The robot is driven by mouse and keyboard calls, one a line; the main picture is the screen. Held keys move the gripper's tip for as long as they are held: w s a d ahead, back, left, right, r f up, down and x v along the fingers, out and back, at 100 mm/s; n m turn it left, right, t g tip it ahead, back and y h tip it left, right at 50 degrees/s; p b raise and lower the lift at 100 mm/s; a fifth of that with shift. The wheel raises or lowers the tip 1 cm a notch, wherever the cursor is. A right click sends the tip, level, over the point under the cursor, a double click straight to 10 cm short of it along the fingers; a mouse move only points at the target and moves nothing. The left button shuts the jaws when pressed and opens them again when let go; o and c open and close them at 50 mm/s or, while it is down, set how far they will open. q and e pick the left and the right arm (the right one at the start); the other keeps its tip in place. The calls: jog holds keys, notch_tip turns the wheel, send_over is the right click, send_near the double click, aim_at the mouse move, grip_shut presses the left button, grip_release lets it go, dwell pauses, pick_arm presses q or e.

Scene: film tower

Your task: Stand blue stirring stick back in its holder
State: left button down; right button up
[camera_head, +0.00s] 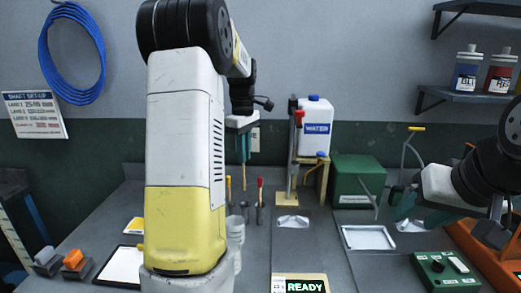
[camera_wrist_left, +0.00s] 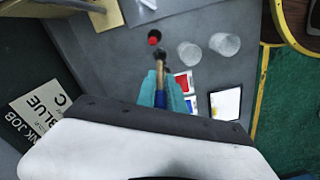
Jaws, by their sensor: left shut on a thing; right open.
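The blue stirring stick (camera_wrist_left: 160,97) is held between the teal fingers of my left gripper (camera_wrist_left: 161,86), its blue part in the jaws and its pale shaft pointing down and away. In the head view my left gripper (camera_head: 243,150) hangs over the back of the bench, with the stick (camera_head: 244,178) pointing down below it. A small dark holder (camera_head: 245,210) stands under the stick; the stick's tip appears above it. Beside it a red-topped stick (camera_head: 260,190) stands upright in another dark holder (camera_head: 260,215). My right gripper (camera_head: 403,206) is open at the right, far from the stick.
A yellow stick (camera_head: 228,188) stands left of the dark holder. Clear cups (camera_head: 236,232) are partly hidden by my left arm. A wooden stand (camera_head: 293,180), water container (camera_head: 315,125) and green box (camera_head: 357,181) stand to the right. A metal tray (camera_head: 367,238) lies in front.

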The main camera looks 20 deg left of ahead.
pick_arm(q)
jog(key=shift+f, duration=5.7)
jog(key=c, duration=1.3)
grip_release()
jog(key=shift+c, duration=0.2)
notch_tip(320, 180, up, 8)
jog(key=shift+s, duration=0.1)
